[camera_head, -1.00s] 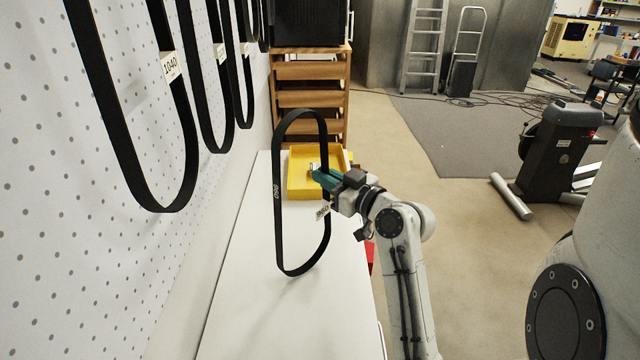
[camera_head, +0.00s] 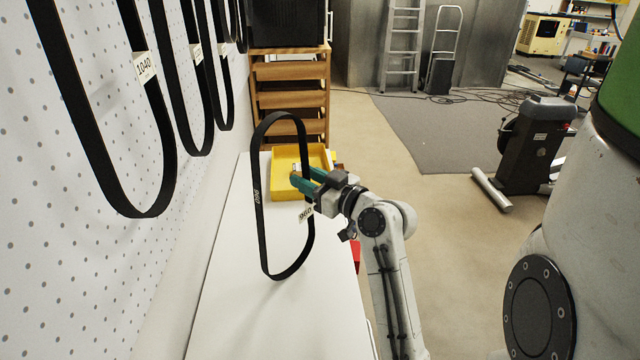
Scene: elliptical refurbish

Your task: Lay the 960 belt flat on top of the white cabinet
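The 960 belt (camera_head: 261,222) is a black upright loop with a white 960 tag (camera_head: 306,213) on its right side. My gripper (camera_head: 304,181), with green fingers, is at the belt's right strand, above the white cabinet (camera_head: 235,315). The fingers straddle the strand and look closed on it, holding the belt upright. The belt's lower end is over the cabinet top; I cannot tell whether it touches. The cabinet top is long, flat and mostly bare.
A yellow tray (camera_head: 286,164) sits at the cabinet's far end, behind the belt. Several other belts, one tagged 1040 (camera_head: 158,150), hang on the pegboard (camera_head: 60,265) at left. A wooden drawer rack (camera_head: 291,97) stands beyond. The near cabinet top is clear.

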